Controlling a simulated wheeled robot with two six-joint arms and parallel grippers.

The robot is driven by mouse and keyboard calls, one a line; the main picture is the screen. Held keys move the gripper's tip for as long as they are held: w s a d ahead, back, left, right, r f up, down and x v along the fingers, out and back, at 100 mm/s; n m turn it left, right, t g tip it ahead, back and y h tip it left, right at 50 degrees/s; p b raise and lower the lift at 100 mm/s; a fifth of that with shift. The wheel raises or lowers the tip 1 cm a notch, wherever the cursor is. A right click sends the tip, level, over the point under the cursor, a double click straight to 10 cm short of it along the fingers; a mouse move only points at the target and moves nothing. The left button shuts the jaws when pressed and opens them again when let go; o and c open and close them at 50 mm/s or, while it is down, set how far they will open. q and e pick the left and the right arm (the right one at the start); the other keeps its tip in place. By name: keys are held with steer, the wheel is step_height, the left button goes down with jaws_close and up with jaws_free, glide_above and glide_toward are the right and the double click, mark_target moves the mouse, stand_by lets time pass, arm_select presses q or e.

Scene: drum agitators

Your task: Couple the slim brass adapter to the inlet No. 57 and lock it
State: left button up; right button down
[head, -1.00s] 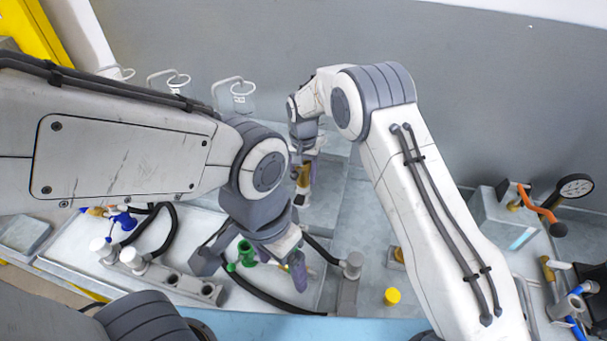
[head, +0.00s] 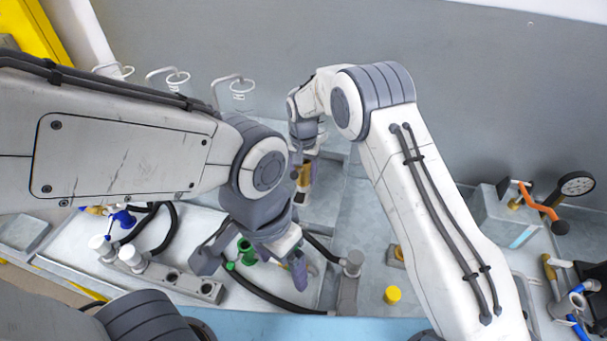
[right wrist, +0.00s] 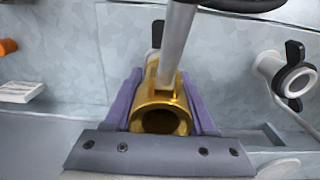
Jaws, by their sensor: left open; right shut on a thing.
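My right gripper (right wrist: 162,105) is shut on the brass adapter (right wrist: 160,118), a gold-coloured hollow sleeve with its round open end facing the right wrist camera. In the head view the adapter (head: 304,178) shows below the right wrist, partly covered by the gripper. A white fitting with black levers (right wrist: 284,76) sits on the grey surface to the right in the right wrist view, apart from the adapter. No number is readable, so I cannot tell which inlet is No. 57. My left gripper (head: 250,264) is open, above the bench with a green fitting (head: 246,251) showing between its fingers.
A grey rod (right wrist: 177,45) crosses in front of the adapter in the right wrist view. A grey rack (head: 175,279) with white caps and black hoses is at left. A yellow cap (head: 392,295) lies near the front.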

steer(key=shift+f, duration=0.15)
steer(key=shift+c, duration=0.7)
jaws_free()
step_height(320, 180, up, 17)
steer(key=p, duration=1.1)
